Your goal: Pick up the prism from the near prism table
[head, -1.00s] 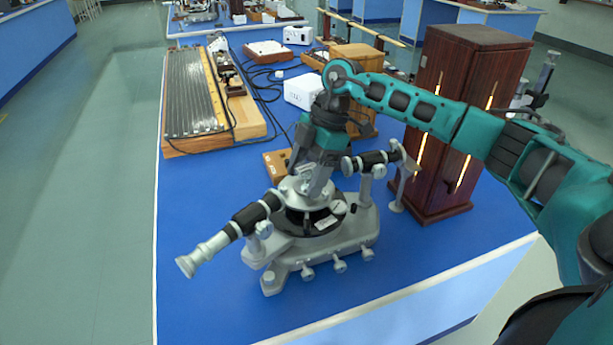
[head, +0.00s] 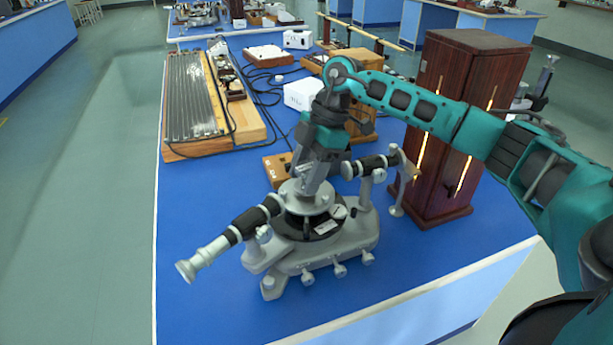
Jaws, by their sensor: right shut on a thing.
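The near spectrometer (head: 330,258) stands on the blue bench, with its eyepiece tube (head: 228,238) pointing to the lower left. Its round metal prism table (head: 306,203) is at the top centre, above a black disc. My right gripper (head: 307,184) points down just over this prism table, with its fingers shut on the prism. The prism itself is hidden by the fingers, or too small to make out. I cannot tell whether it is clear of the table. My left gripper is not in view.
A tall dark wooden cabinet (head: 462,125) with glowing slits stands close on the right. The spectrometer's second tube (head: 370,164) lies beside the gripper. A ribbed instrument (head: 192,105), cables and a white box (head: 300,95) are behind. The bench's front left is clear.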

